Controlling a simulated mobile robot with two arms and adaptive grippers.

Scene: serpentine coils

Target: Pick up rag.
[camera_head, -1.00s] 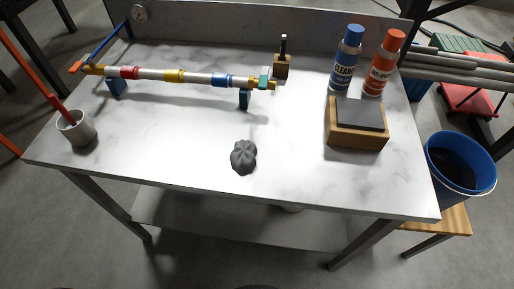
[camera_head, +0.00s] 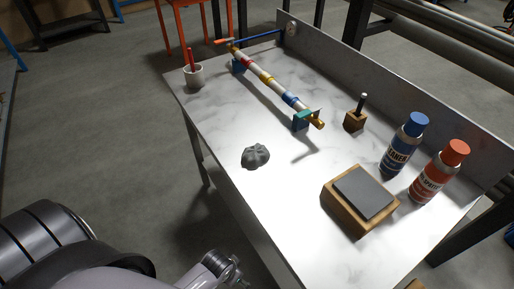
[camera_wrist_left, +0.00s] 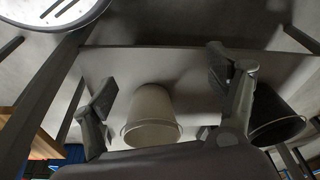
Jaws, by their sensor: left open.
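The rag (camera_head: 255,155) is a small crumpled dark grey lump on the white marbled table (camera_head: 225,115), near its front edge in the head view. It lies alone, with clear tabletop around it. My left arm comes in at the lower left of the head view, below the table's front edge and apart from the rag. In the left wrist view my left gripper (camera_wrist_left: 158,80) has its two fingers spread wide with nothing between them. The rag does not show in that view. My right gripper is not in view.
A wooden block with a grey top (camera_head: 362,192) sits right of the rag. A blue-capped bottle (camera_head: 401,148) and an orange-capped bottle (camera_head: 438,175) stand behind it. The wrist view shows a pale bucket (camera_wrist_left: 151,115).

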